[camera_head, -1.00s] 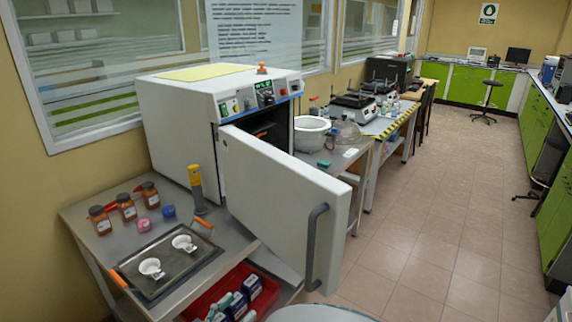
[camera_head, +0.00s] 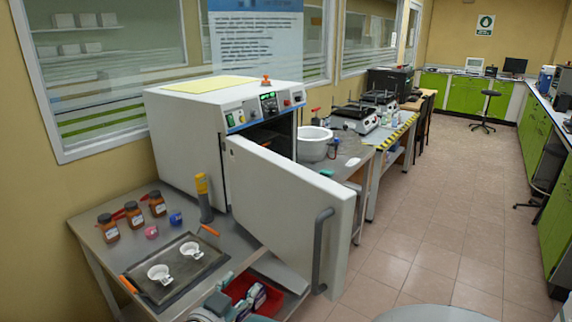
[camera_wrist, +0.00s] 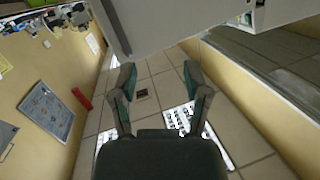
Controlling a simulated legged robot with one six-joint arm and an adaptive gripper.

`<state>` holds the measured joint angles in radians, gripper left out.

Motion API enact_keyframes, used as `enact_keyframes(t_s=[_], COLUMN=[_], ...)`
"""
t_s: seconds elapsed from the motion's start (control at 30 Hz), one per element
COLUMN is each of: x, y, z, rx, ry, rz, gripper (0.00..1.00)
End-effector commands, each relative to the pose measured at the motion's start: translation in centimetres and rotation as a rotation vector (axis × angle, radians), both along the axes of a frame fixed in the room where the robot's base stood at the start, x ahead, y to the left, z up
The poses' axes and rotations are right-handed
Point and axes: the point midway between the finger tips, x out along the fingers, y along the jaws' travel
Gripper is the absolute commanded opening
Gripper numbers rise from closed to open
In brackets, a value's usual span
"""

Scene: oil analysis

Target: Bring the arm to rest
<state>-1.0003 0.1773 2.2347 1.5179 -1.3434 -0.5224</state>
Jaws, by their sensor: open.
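My gripper (camera_wrist: 160,85) shows in the wrist view with its two dark fingers spread apart. Nothing is between the fingers. Beyond them is a tiled surface with bright panels. In the head view I cannot make out the gripper clearly; a grey-green shape at the bottom edge, over the red bin, may be part of my arm. The white oven (camera_head: 190,130) stands on the left bench with its door (camera_head: 285,205) swung wide open. A large pale panel is close to the fingertips at the top of the wrist view.
On the metal bench (camera_head: 95,220) are brown bottles (camera_head: 133,213), a dark tray (camera_head: 150,290) with two white dishes, and a yellow-topped grey tool (camera_head: 203,198). A red bin (camera_head: 270,303) sits below. The tiled floor (camera_head: 430,230) at right is clear.

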Motion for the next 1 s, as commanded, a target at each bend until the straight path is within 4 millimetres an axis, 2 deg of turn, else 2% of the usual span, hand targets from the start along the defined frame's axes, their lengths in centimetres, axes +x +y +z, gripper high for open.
enact_keyframes(t_s=[0.23,0.33,0.47,0.63,0.77,1.0], x=[3.9,4.7,4.7,3.0,0.7,-5.4], y=[-1.3,-2.2,-3.5,-5.6,-8.2,-15.1], z=[3.4,5.0,6.5,7.3,7.0,4.5], rx=[0.168,0.217,0.245,0.224,0.183,0.078], ry=[0.011,0.031,0.079,0.185,0.301,0.589], rz=[0.238,0.358,0.497,0.642,0.707,0.695], gripper=[0.61,0.61,0.61,0.61,0.61,0.61])
